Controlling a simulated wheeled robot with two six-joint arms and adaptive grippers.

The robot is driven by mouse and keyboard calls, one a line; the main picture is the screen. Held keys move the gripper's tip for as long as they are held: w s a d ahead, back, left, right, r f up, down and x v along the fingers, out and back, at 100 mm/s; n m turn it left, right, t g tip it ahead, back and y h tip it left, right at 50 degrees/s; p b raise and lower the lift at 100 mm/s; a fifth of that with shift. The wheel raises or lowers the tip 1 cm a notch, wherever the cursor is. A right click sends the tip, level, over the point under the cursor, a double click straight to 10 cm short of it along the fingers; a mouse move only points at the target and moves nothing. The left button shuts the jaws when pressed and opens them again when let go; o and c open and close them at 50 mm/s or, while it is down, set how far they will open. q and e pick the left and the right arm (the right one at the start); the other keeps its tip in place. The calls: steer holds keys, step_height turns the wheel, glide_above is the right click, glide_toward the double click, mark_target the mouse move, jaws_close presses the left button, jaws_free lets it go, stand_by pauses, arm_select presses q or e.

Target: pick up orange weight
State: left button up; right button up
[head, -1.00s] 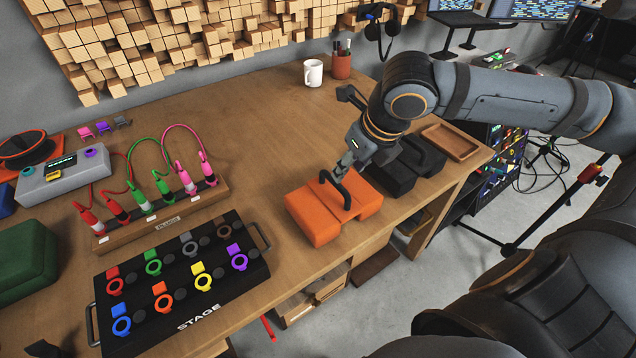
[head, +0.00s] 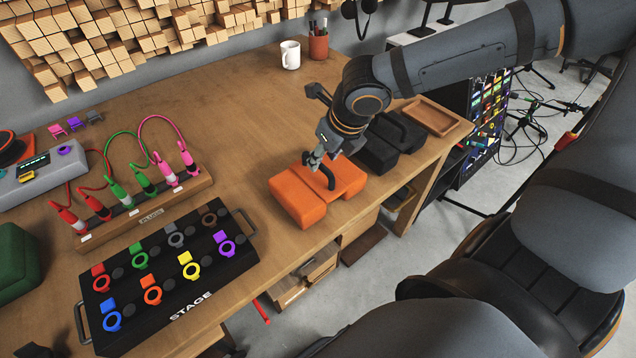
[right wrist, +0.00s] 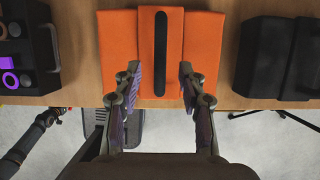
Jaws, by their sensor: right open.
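The orange weight (head: 303,197) lies on the wooden table near its front edge. It is a soft-looking block with a black handle on top; in the right wrist view the weight (right wrist: 117,50) shows its black handle strip (right wrist: 161,52) upright in the middle. My right gripper (head: 315,160) is at the weight's handle in the head view. In the right wrist view my right gripper (right wrist: 159,72) is open, with one finger on each side of the handle's lower end. I cannot tell whether the fingers touch it. My left gripper is not in view.
A black weight (head: 375,154) lies just right of the orange one, with a wooden tray (head: 432,117) beyond it. The black stage box (head: 170,272) and plug rack (head: 150,213) stand to the left. A white mug (head: 290,55) stands at the back.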

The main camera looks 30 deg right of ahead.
mark_target(318, 177)
steer(key=b+x, duration=0.1)
steer(key=x, duration=0.1)
steer(key=b+x, duration=0.1)
steer(key=x, duration=0.1)
steer(key=shift+w+f, duration=0.2)
steer(key=shift+w, duration=0.15)
steer(key=shift+w+f, duration=0.15)
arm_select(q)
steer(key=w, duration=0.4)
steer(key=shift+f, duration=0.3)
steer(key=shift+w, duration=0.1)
arm_select(e)
jaws_close()
